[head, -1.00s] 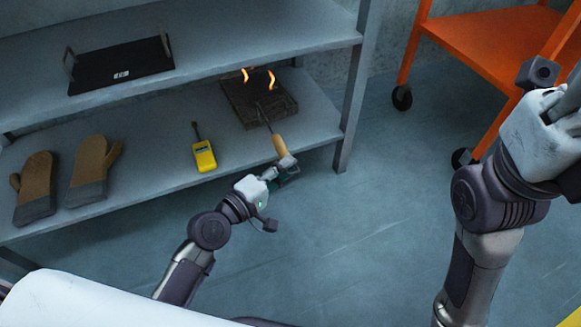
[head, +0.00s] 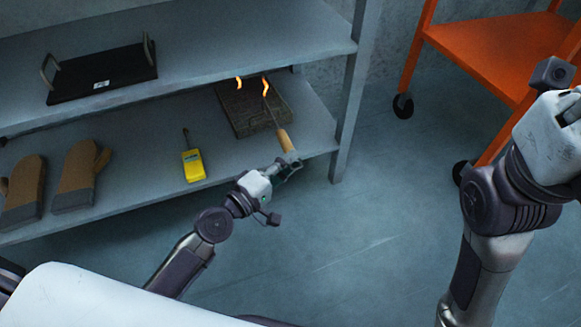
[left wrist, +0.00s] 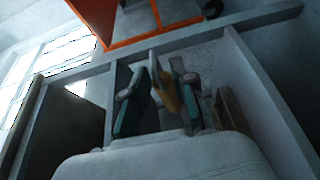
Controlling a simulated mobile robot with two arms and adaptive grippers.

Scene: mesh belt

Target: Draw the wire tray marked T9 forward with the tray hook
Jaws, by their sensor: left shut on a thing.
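The dark wire tray (head: 243,121) sits on the lower shelf near its right end. Two curved orange pieces, like loops, stand up at its back. No T9 marking is readable. My left gripper (head: 288,165) is shut on the wooden handle (head: 286,140) of the tray hook, in front of the shelf edge. The hook's thin shaft reaches up over the tray towards the right orange loop (head: 265,87); I cannot tell whether it touches. In the left wrist view the handle (left wrist: 165,92) lies between my fingers. My right gripper's fingers are out of view.
A yellow device (head: 194,166) and two brown mitts (head: 76,178) lie left on the lower shelf (head: 145,175). A black tray with handles (head: 103,74) is on the shelf above. An upright post (head: 355,95) and an orange cart (head: 490,42) stand right.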

